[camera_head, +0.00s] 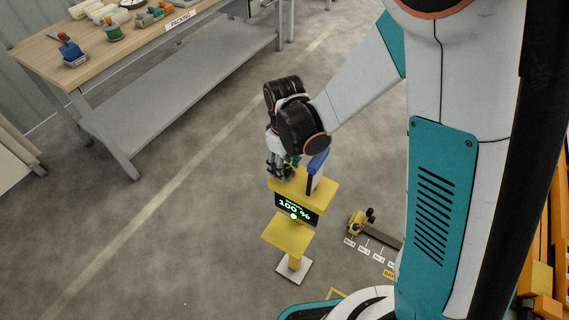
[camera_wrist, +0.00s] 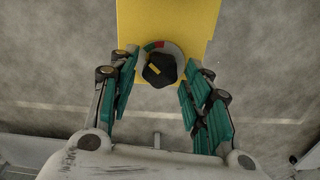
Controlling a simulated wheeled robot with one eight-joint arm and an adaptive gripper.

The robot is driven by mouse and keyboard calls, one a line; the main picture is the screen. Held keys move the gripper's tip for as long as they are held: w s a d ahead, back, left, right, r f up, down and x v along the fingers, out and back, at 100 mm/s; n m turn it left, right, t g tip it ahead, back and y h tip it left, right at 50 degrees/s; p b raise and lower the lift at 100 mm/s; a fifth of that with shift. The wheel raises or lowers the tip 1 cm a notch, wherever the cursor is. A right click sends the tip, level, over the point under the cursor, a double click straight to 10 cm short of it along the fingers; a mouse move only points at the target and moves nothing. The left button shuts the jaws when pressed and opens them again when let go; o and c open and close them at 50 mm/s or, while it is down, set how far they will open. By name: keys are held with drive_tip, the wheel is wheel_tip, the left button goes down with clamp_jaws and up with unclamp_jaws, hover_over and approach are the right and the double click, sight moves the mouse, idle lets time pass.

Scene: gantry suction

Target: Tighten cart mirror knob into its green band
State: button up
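A black knob (camera_wrist: 160,70) with a yellow mark sits on a yellow plate (camera_wrist: 190,16) in the wrist view. A grey ring (camera_wrist: 175,50) around it shows a red part and a small green part at its upper side; the knob hides some of it. My gripper (camera_wrist: 157,74) is open, its teal fingers on both sides of the knob with gaps showing. In the head view my gripper (camera_head: 281,171) points down at the top of a yellow stand (camera_head: 323,192), hiding the knob. The stand's dark display (camera_head: 296,208) reads 100 % in green, with a green dot below.
A blue part (camera_head: 317,163) on a dark upright stands right beside my gripper. A small yellow device (camera_head: 358,222) and labelled floor marks lie right of the stand. A packing table (camera_head: 120,58) with items is at upper left. Floor left of the stand is clear.

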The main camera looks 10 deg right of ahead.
sight(285, 167)
drive_tip(key=c, duration=0.6)
drive_tip(key=shift+o, duration=0.3)
drive_tip(key=shift+m+b, duration=0.4)
drive_tip(key=shift+m, duration=0.7)
drive_tip(key=o, duration=1.1)
drive_tip(key=shift+c, duration=0.2)
drive_tip(key=shift+r, duration=3.75)
drive_tip(key=shift+d, duration=0.1)
